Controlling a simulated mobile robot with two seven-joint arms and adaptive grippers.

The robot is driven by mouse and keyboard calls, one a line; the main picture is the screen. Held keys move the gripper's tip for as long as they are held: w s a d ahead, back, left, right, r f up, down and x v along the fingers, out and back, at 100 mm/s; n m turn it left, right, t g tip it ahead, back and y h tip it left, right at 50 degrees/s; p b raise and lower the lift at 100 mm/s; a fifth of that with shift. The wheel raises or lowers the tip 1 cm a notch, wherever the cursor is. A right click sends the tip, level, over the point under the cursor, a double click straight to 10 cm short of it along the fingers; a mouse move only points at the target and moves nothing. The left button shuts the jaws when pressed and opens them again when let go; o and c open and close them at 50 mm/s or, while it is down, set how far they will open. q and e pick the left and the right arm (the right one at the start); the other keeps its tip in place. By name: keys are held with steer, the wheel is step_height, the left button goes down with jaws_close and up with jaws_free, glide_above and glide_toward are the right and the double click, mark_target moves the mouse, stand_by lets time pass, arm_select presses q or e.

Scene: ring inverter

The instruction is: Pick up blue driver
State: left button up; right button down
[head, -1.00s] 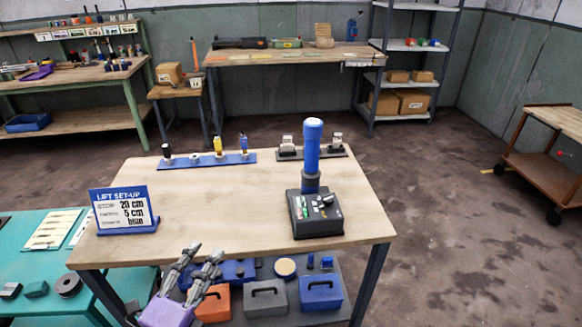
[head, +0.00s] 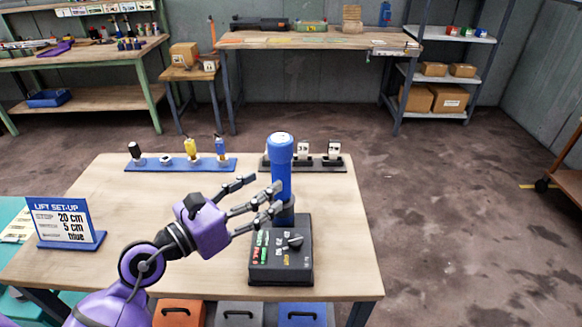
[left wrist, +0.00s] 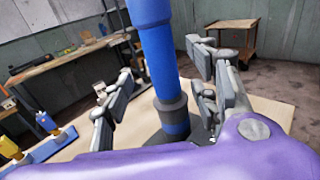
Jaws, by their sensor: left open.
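A tall blue cylindrical handle (head: 281,165), apparently the blue driver, stands upright in a black control box (head: 280,262) with a knob and small buttons. My left gripper (head: 263,193) is open at the left side of the handle, its fingers at about mid-height. In the left wrist view the blue shaft (left wrist: 150,50) and its dark collar (left wrist: 173,112) stand between the spread fingers (left wrist: 160,85); contact cannot be told. A smaller blue-topped tool (head: 221,147) stands on the blue rack (head: 180,164) at the back left. My right gripper is not in view.
A sign (head: 66,223) reading "Lift set-up, 20 cm, 5 cm, blue" stands at the table's left. Behind the handle is a dark rack (head: 335,166) with small white-topped items. The right part of the wooden table (head: 345,240) is clear. Coloured boxes sit below the table.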

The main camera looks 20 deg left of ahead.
mark_target(281, 177)
arm_select(q)
steer(key=shift+w+d+r, duration=0.2)
steer(key=shift+w+d, duration=0.2)
steer(key=shift+w, duration=0.25)
steer(key=x, duration=0.1)
steer(key=p+x, duration=0.1)
steer(key=x, duration=0.3)
steer(key=shift+d+f, duration=0.1)
steer(key=shift+f, duration=0.25)
steer(key=shift+s, duration=0.1)
steer(key=c, duration=1.3)
steer(key=shift+r, duration=0.1)
jaws_close()
